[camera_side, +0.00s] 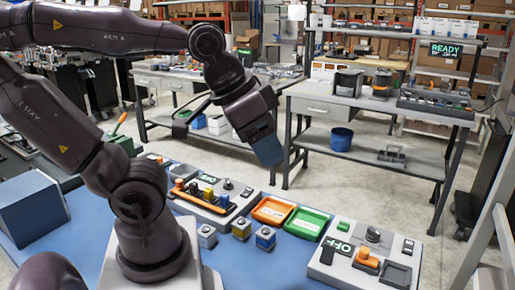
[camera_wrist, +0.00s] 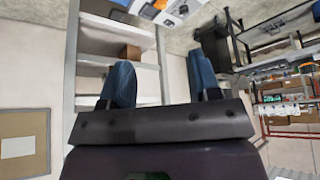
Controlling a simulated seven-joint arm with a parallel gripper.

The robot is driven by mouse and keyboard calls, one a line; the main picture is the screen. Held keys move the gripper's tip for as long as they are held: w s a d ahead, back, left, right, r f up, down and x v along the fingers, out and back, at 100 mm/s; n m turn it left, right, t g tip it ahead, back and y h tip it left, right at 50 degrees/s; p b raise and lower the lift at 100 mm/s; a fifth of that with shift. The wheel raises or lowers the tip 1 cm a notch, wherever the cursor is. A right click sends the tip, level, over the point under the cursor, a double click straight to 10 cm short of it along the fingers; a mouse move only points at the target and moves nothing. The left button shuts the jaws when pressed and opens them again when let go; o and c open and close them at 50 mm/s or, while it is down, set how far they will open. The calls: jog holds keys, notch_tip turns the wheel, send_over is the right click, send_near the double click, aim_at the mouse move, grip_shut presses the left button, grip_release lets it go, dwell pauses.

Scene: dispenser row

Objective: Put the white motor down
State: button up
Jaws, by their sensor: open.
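My gripper (camera_side: 269,158) is raised well above the blue bench in the side view, its blue fingers pointing down. In the wrist view my gripper (camera_wrist: 160,62) has its two blue fingers apart with nothing between them. A small whitish-grey block (camera_side: 207,236), which may be the white motor, stands on the bench at the front, lower left of my gripper and well apart from it. A yellow-marked block (camera_side: 241,229) and a blue-marked block (camera_side: 265,238) stand in a row to its right. The wrist view shows none of these blocks.
A dispenser panel (camera_side: 224,208) with several coloured parts lies behind the blocks. An orange tray (camera_side: 256,215) and a green tray (camera_side: 325,227) lie to the right. A grey control panel (camera_side: 328,272) reading OFF, with an orange switch (camera_side: 367,257), is at the bench's right end.

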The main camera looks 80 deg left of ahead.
jog(key=shift+r, duration=0.1)
dwell(0.3)
jog(key=m+g+y, duration=0.7)
jog(key=g, duration=0.8)
send_near(213, 236)
jog(key=d, duration=0.4)
jog(key=d+r, duration=0.1)
jog(key=d, duration=0.1)
jog(key=shift+w, duration=0.35)
jog(key=shift+s+a+f+m+g+y, duration=0.25)
jog(key=shift+a+f+m+y, duration=0.35)
jog(key=shift+a+f+y, duration=0.3)
jog(key=shift+w+a+m+y, duration=0.3)
jog(key=shift+w+a, duration=0.05)
jog(key=shift+w, duration=0.2)
jog(key=shift+a, duration=0.35)
jog(key=x, duration=1.2)
jog(key=shift+s+a, duration=0.15)
jog(key=shift+s, duration=0.1)
jog(key=c, duration=0.9)
